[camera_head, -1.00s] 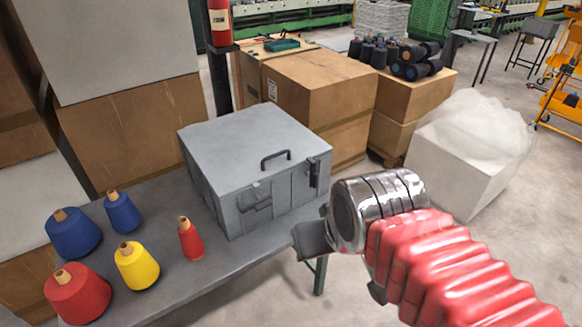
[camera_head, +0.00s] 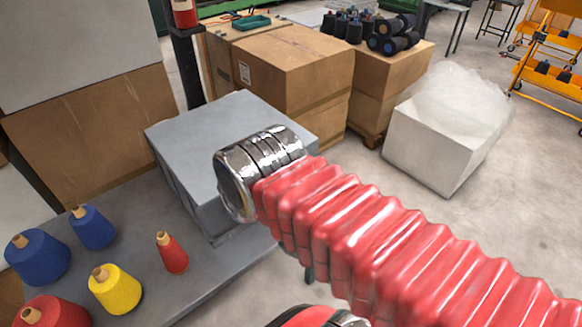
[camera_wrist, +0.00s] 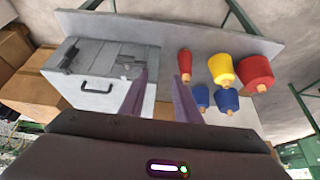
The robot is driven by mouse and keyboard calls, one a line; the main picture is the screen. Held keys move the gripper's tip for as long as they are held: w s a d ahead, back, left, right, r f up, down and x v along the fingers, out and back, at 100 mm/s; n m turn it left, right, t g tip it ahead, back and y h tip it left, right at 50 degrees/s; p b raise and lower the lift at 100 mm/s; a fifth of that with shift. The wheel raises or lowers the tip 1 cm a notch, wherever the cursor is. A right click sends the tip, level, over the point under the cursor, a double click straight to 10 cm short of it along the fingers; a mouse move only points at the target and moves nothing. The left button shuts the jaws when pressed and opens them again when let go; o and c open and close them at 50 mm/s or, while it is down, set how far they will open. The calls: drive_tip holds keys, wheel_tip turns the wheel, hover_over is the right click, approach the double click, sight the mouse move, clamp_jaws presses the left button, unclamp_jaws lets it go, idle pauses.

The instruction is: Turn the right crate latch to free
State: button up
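The grey crate (camera_head: 190,135) stands on the grey table. In the head view my arm hides its latches and handle. The wrist view shows the crate (camera_wrist: 101,62) upside down, with a dark latch (camera_wrist: 70,59) at picture left and a grey latch (camera_wrist: 130,65) nearer my fingers. The dark latch matches the crate's right-hand latch in the earlier head view. A dark handle (camera_wrist: 97,90) is on the lid. My gripper (camera_wrist: 162,92) has its two fingers apart with nothing between them, and looks clear of both latches. Its fingers are hidden in the head view.
Blue, yellow and red thread cones (camera_head: 113,288) stand on the table (camera_head: 205,280) left of the crate. Cardboard boxes (camera_head: 295,75) are behind it. A wrapped white block (camera_head: 435,145) stands on the floor at right, with open floor around it.

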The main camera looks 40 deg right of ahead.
drive_tip(key=shift+d+f, duration=0.1)
idle(0.3)
wheel_tip(320, 180, down, 8)
drive_tip(key=f+m+g+y, duration=0.1)
drive_tip(key=m+g+y, duration=0.3)
drive_tip(key=m, duration=0.3)
drive_tip(key=w+d+f+m+t+y, duration=0.35)
drive_tip(key=w+d+m+y, duration=0.2)
drive_tip(key=m, duration=0.45)
drive_tip(key=s+d+f+m+t+h, duration=0.1)
drive_tip(key=d+f+m+t+h, duration=0.1)
drive_tip(key=d+m, duration=0.4)
drive_tip(key=s+d+f+m+t+h, duration=0.1)
drive_tip(key=d+m+t+h, duration=0.3)
drive_tip(key=d, duration=0.7)
drive_tip(key=s+d+f+m+t+h, duration=0.1)
drive_tip(key=d+f+m+t+h, duration=0.2)
drive_tip(key=d+m+t, duration=0.4)
drive_tip(key=shift+d+f+m, duration=0.6)
drive_tip(key=shift+d+m, duration=0.3)
drive_tip(key=shift+d, duration=0.1)
